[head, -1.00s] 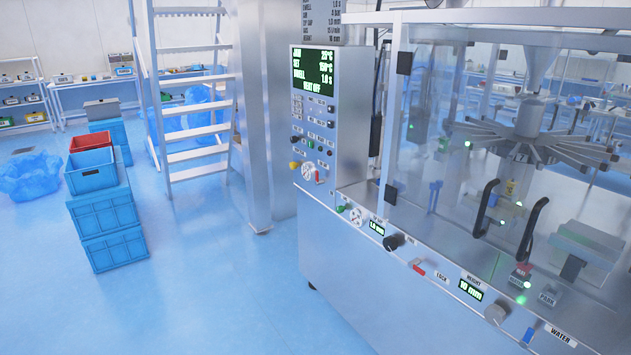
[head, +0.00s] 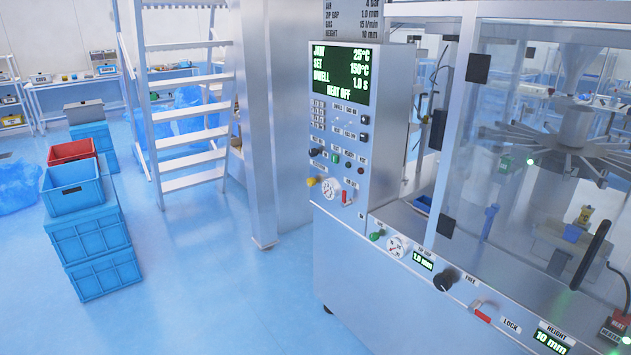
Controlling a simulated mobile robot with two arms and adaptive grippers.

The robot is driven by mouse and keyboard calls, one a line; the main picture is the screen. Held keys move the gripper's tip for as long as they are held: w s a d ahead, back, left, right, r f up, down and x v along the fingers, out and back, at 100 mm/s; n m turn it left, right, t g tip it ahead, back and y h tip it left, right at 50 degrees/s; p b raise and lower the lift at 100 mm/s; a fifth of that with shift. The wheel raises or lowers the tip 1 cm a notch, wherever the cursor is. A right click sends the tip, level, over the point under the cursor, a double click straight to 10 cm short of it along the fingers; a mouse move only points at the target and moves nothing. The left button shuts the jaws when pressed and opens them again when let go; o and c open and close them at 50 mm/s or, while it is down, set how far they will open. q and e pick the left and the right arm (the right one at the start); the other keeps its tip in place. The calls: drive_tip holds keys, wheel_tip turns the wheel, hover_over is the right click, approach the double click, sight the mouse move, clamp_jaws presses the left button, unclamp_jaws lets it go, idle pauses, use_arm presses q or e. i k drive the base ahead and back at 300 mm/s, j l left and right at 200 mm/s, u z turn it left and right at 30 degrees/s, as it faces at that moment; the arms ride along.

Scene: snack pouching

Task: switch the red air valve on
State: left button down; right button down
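A small red lever (head: 346,198) hangs roughly upright on the lower part of the control panel (head: 362,130), just right of a round white gauge (head: 328,188). The small label by it is too small to read. A second red handle (head: 482,316) lies slanted on the machine's front ledge, between the FREE and LOCK labels. Neither of my grippers is in view.
A yellow knob (head: 312,182) sits left of the gauge. The panel screen (head: 340,73) reads HEAT OFF. A black knob (head: 443,281) and glass guard stand to the right. Blue crates (head: 100,252) stand at left; the floor (head: 205,300) between is clear.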

sight(344, 203)
drive_tip(key=i+j, duration=0.65)
drive_tip(key=i+j+z, duration=0.1)
drive_tip(key=i+j, duration=1.15)
drive_tip(key=j, duration=0.2)
